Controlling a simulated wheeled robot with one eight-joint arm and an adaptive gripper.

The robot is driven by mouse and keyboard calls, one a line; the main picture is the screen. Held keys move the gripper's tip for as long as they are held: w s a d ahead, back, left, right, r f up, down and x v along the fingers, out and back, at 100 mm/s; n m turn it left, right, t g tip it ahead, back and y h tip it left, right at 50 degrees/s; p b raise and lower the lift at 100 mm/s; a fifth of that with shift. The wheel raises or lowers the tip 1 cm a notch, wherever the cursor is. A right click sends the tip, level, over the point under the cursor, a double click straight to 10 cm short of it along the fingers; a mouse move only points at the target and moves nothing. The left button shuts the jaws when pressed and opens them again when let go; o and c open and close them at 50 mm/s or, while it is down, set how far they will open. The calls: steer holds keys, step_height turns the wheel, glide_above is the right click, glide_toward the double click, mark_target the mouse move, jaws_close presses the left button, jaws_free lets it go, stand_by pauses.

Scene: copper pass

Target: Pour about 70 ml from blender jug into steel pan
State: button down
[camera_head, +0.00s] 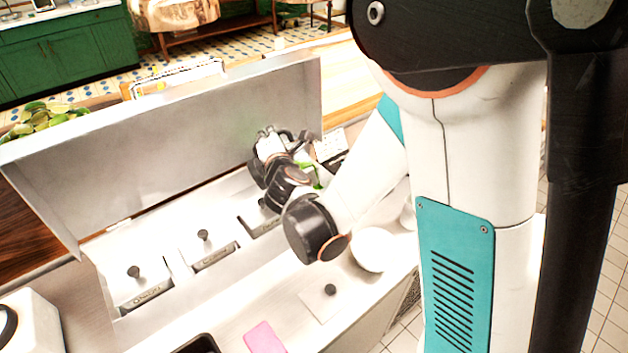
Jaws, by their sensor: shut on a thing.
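My gripper (276,146) is at the far end of my arm, above the right part of the steel counter and in front of the raised steel lid. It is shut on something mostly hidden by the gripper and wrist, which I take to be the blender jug. A small bright green patch (311,174) shows just right of my wrist; I cannot tell whether it is the jug or its contents. I cannot make out the steel pan or any level of liquid. A white round bowl (371,250) stands on the counter, below and right of my wrist.
The raised steel lid (165,150) stands behind several lidded wells with black knobs (203,236). A pink cloth or board (264,338) lies at the front. A white appliance (28,325) is at the lower left. Green leaves (45,118) lie behind the lid.

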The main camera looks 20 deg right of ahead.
steer(key=shift+a, duration=0.45)
steer(key=shift+s+a, duration=0.2)
steer(key=shift+a, duration=0.2)
stand_by(0.7)
steer(key=shift+d, duration=0.15)
stand_by(1.1)
